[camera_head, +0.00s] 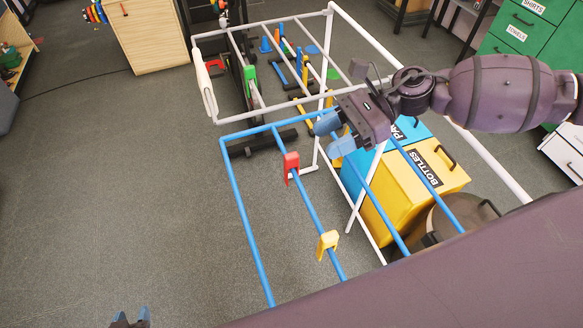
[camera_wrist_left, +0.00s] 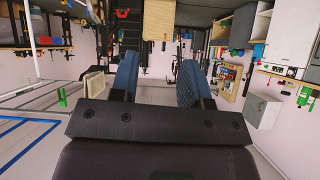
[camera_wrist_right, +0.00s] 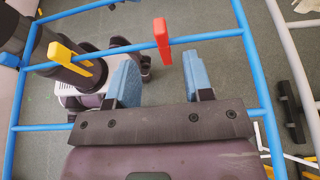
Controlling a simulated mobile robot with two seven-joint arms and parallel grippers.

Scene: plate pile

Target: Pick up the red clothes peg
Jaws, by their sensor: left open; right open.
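The red clothes peg (camera_head: 291,167) is clipped on a blue rail of the drying rack (camera_head: 240,205), left of my right gripper (camera_head: 332,135) in the head view. In the right wrist view the red peg (camera_wrist_right: 162,38) stands ahead of the fingers, near the middle of the gap between them. My right gripper (camera_wrist_right: 160,75) is open and empty, apart from the peg. My left gripper (camera_head: 131,316) is at the bottom edge of the head view, far from the peg. The left wrist view shows the left gripper (camera_wrist_left: 160,75) open and empty.
A yellow peg (camera_head: 327,243) sits on the same rail, nearer to me; it also shows in the right wrist view (camera_wrist_right: 72,53). Green pegs (camera_head: 250,78) are on the white part of the rack. A yellow bin (camera_head: 400,200) stands beneath the rack. The floor at left is clear.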

